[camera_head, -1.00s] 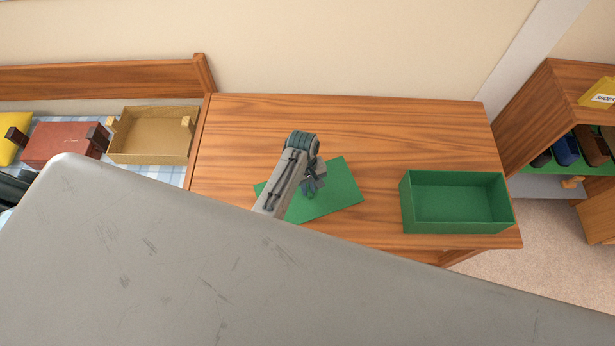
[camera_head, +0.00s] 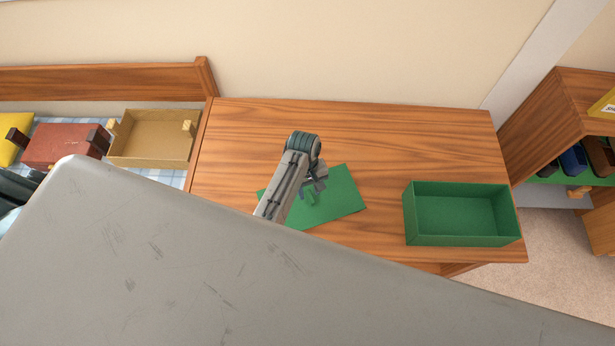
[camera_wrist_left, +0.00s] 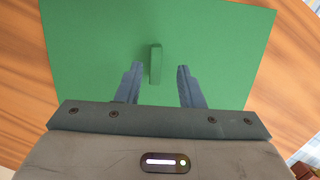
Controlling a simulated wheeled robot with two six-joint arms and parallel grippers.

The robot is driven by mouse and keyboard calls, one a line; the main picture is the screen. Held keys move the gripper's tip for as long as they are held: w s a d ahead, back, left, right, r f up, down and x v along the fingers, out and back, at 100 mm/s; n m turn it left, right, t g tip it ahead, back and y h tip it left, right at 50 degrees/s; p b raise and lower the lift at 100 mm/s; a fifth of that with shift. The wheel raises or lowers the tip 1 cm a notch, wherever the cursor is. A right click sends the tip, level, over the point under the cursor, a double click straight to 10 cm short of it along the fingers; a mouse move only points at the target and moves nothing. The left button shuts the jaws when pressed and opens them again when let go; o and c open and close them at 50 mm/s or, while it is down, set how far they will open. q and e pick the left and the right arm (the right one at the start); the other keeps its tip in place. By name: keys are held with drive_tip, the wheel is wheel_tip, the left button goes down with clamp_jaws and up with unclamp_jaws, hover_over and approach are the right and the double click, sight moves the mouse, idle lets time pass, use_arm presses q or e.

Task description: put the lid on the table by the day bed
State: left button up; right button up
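The green lid (camera_head: 340,205) lies flat on the wooden table (camera_head: 400,135) beside the day bed, with a small upright green handle. The lid fills much of the left wrist view (camera_wrist_left: 90,45), where its handle (camera_wrist_left: 155,63) stands between and slightly beyond the fingertips. My left gripper (camera_head: 316,190) is over the lid. In the wrist view its two fingers (camera_wrist_left: 160,72) are apart, with a gap on each side of the handle. My right gripper is not in view.
An open green box (camera_head: 460,218) stands on the table's right part. The day bed (camera_head: 110,85) at left holds a tan tray (camera_head: 150,140) and a red-brown item (camera_head: 62,146). A shelf unit (camera_head: 545,120) stands at right. The table's back is clear.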

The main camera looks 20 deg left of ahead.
sight(307, 191)
use_arm(q)
wheel_tip(307, 191, up, 8)
drive_tip(key=w+a+b, duration=0.1)
drive_tip(key=shift+w+r, duration=0.2)
